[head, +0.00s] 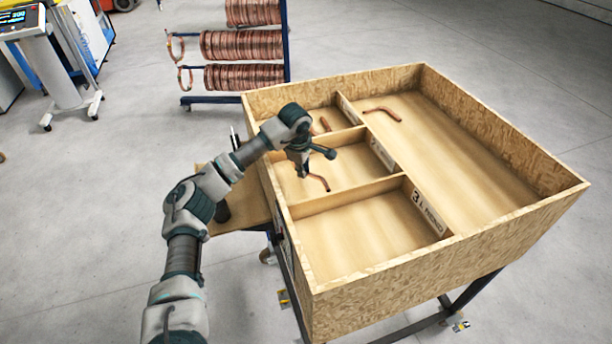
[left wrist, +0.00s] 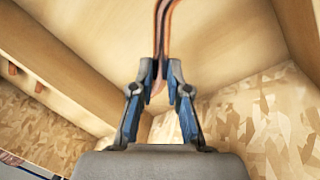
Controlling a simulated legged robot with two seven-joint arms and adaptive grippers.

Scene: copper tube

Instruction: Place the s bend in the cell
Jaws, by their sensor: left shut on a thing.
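A bent copper tube, the s bend (head: 321,182), is held by my left gripper (head: 304,174) over or inside the middle left compartment of the wooden box (head: 450,278). In the left wrist view the two blue-grey fingers (left wrist: 160,90) are shut on the tube (left wrist: 165,32), which extends away from them above the pale wooden floor. I cannot tell whether the tube touches the floor. Another bent copper tube (head: 382,111) lies in the large right compartment. A copper piece (head: 325,124) shows in the back left compartment. My right gripper is out of view.
Low wooden dividers (head: 350,192) separate the left compartments, and the front left one (head: 365,230) is empty. A label with a 3 (head: 426,212) is on the long divider. A rack of copper coils (head: 243,45) stands behind. Much of the large right compartment is clear.

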